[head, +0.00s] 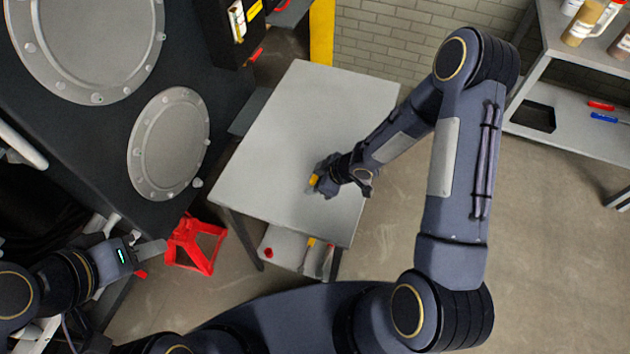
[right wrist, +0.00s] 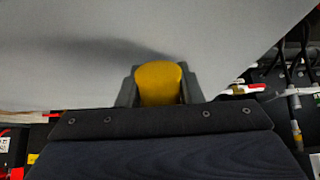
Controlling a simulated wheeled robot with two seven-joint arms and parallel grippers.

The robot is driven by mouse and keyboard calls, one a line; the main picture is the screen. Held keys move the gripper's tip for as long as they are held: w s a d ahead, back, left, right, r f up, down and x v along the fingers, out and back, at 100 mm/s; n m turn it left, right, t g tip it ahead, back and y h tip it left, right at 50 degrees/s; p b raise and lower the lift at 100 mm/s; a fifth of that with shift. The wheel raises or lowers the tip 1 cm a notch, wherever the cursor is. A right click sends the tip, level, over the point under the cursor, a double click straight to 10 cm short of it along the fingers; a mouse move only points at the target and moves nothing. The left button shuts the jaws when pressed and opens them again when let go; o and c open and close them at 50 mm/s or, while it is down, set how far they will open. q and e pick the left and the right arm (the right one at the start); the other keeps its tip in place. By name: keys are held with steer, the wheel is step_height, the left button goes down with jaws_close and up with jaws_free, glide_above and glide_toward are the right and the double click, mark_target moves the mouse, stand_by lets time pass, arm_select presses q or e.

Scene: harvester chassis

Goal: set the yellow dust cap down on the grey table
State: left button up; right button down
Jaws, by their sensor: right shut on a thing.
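The yellow dust cap (head: 314,180) is between the fingers of my right gripper (head: 319,183), over the front right part of the grey table (head: 285,120). In the right wrist view the cap (right wrist: 159,83) sits between two dark fingers, with the grey tabletop (right wrist: 80,50) beyond it. My right gripper is shut on the cap. I cannot tell whether the cap touches the tabletop. My left gripper (head: 150,250) is at the lower left, away from the table, near a red stand; its finger opening is unclear.
The tabletop is otherwise bare. A lower shelf (head: 285,250) under it holds small items. The red stand (head: 195,245) is on the floor left of the table. The dark chassis (head: 100,140) with round grey covers is at the left. A shelf with bottles (head: 590,20) is at the upper right.

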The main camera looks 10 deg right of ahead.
arm_select(q)
steer(key=shift+f+b, duration=0.45)
arm_select(e)
steer(key=shift+f, duration=0.5)
arm_select(q)
steer(key=shift+s+f, duration=0.1)
steer(key=shift+f, duration=0.05)
arm_select(e)
steer(key=shift+s+f, duration=0.1)
steer(key=shift+f, duration=0.1)
